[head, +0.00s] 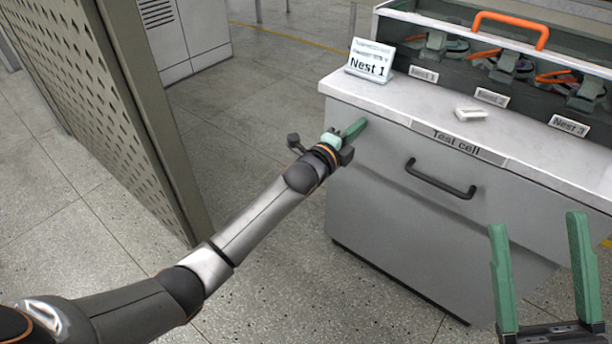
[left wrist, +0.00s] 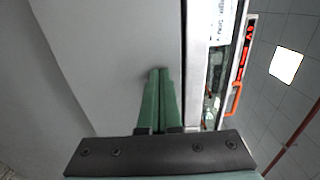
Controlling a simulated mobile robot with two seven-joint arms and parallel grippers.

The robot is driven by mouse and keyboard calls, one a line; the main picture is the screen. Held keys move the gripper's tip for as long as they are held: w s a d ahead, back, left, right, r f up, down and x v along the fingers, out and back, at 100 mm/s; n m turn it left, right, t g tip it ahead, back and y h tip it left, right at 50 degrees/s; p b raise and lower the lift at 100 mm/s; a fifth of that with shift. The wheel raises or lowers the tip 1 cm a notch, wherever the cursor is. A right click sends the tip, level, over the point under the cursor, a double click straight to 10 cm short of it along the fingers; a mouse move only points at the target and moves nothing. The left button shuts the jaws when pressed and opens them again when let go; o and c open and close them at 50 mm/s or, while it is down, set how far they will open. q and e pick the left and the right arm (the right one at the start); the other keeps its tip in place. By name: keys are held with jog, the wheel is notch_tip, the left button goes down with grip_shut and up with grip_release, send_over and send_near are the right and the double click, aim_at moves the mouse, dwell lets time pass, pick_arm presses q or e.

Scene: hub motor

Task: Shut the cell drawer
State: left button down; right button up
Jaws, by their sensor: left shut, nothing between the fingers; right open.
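The cell drawer (head: 385,150) has a plain grey front with a black bar handle (head: 440,180), below the label "Test cell". No clear gap shows around its front, so I cannot tell how far it stands out. My left gripper (head: 358,127) is shut and empty, its green fingertips at the upper left of the drawer front, left of the handle. In the left wrist view the closed fingers (left wrist: 160,75) point at the grey front (left wrist: 110,45) and seem to touch it or nearly so. My right gripper (head: 537,222) is open and empty, in front of the cabinet at lower right.
The white worktop (head: 420,108) above the drawer carries a "Nest 1" sign (head: 370,62) and a small white block (head: 470,114). Behind stand labelled nests and an orange handle (head: 511,28). A perforated panel (head: 110,90) stands left of my left arm. The floor between is clear.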

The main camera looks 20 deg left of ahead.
pick_arm(q)
jog(key=shift+r+x, duration=0.25)
jog(key=shift+x, duration=0.8)
pick_arm(e)
jog(key=shift+w+f, duration=0.15)
jog(key=shift+w, duration=0.1)
pick_arm(q)
jog(key=shift+a, duration=0.15)
pick_arm(e)
jog(key=shift+g+y, duration=0.3)
jog(key=shift+y, duration=0.1)
pick_arm(q)
jog(key=shift+s, duration=0.1)
pick_arm(e)
jog(key=shift+s+r, duration=0.1)
jog(key=shift+r, duration=0.1)
